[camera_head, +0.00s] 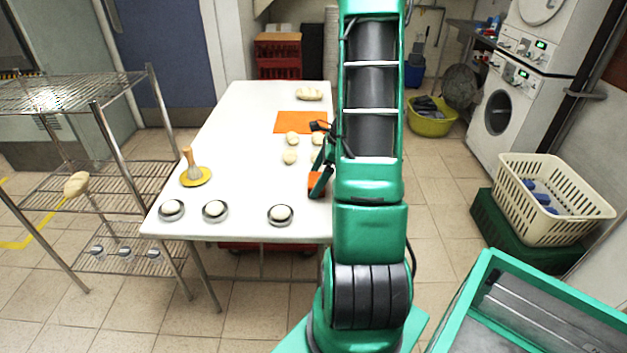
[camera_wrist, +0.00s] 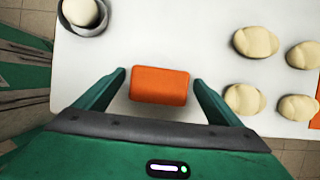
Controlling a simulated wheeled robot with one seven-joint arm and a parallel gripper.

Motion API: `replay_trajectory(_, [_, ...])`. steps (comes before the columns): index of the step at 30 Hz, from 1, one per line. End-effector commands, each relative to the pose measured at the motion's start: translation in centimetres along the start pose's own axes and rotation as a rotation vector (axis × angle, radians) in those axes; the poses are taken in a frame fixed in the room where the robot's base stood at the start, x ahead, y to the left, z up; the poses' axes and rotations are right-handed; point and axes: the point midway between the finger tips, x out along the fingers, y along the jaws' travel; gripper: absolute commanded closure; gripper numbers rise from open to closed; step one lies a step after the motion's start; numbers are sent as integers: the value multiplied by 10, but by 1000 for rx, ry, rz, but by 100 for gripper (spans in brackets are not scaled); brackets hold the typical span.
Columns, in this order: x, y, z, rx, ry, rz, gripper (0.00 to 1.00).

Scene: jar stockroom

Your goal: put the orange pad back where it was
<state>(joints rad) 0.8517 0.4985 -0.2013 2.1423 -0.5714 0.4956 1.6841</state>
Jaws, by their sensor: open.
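The orange pad (camera_wrist: 159,86) is a small rounded block. In the wrist view it lies on the white table between the two fingers of my gripper (camera_wrist: 160,88). The fingers are open, with a gap on each side of the pad. In the head view the pad (camera_head: 316,184) shows only in part, at the table's right side, beside my gripper (camera_head: 320,180) and partly hidden by my arm. A larger flat orange mat (camera_head: 300,122) lies farther back on the table, and its edge also shows at the right of the wrist view (camera_wrist: 317,105).
Several pale dough-like lumps (camera_head: 290,157) lie between the pad and the mat. Along the front edge of the white table (camera_head: 240,110) stand three round dishes (camera_head: 280,215) with pale balls. A wooden-handled tool on a yellow disc (camera_head: 195,176) stands at left. The table's middle left is clear.

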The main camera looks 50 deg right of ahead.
Motion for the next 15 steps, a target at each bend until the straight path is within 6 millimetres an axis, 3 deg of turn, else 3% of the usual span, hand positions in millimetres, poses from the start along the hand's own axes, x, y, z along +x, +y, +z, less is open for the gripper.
replay_trajectory(15, [-93, -1, 1, -1, 0, -4, 11])
